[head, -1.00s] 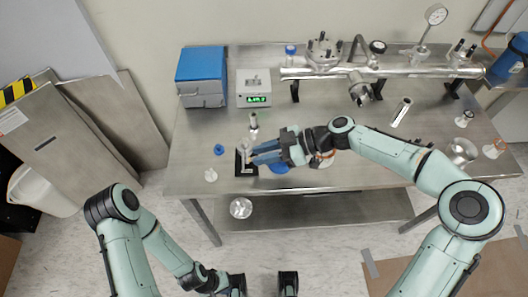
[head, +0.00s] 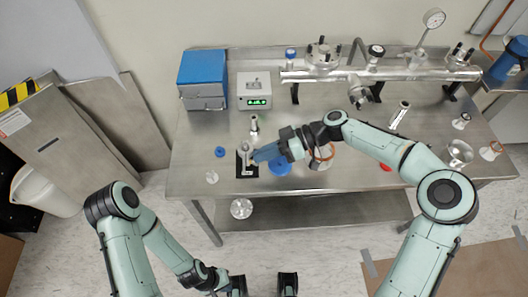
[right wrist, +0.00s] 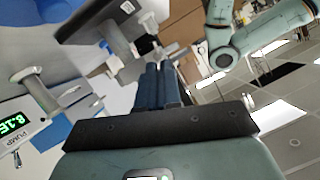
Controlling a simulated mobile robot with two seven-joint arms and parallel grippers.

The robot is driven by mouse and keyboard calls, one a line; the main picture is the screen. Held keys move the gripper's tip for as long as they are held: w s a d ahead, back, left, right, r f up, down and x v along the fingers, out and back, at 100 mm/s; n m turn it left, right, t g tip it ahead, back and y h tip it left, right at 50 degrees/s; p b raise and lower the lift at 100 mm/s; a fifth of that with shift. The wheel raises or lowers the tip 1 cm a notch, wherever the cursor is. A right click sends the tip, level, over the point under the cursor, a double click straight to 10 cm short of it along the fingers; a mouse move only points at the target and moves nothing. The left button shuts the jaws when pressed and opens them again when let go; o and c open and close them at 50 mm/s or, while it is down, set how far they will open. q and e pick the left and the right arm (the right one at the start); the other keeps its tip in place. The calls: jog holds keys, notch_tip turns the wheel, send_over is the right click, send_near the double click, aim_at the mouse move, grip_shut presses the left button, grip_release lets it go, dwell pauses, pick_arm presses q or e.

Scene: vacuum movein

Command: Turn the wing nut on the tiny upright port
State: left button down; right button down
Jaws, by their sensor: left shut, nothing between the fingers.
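The tiny upright port (head: 246,149) is a small metal stem on a black plate (head: 240,172) at the table's front left. The plate and grey stem (right wrist: 122,40) also show in the right wrist view. My right gripper (head: 255,157) has its blue fingertips just right of the port. In the right wrist view its fingers (right wrist: 160,72) lie close together, pointing toward the stem; whether they touch or grip anything is unclear. The wing nut cannot be made out. My left gripper (head: 238,284) is low at the bottom edge, partly cut off, shut and away from the table.
A blue disc (head: 280,168) lies under my right gripper. A small blue ring (head: 220,152), a clear part (head: 212,177) and a metal fitting (head: 254,124) surround the port. The pump box (head: 254,90) and blue case (head: 202,80) stand behind. A steel manifold (head: 400,75) spans the back right.

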jog(key=c, duration=1.3)
grip_release()
jog(key=v, duration=1.3)
jog(key=shift+d, duration=0.2)
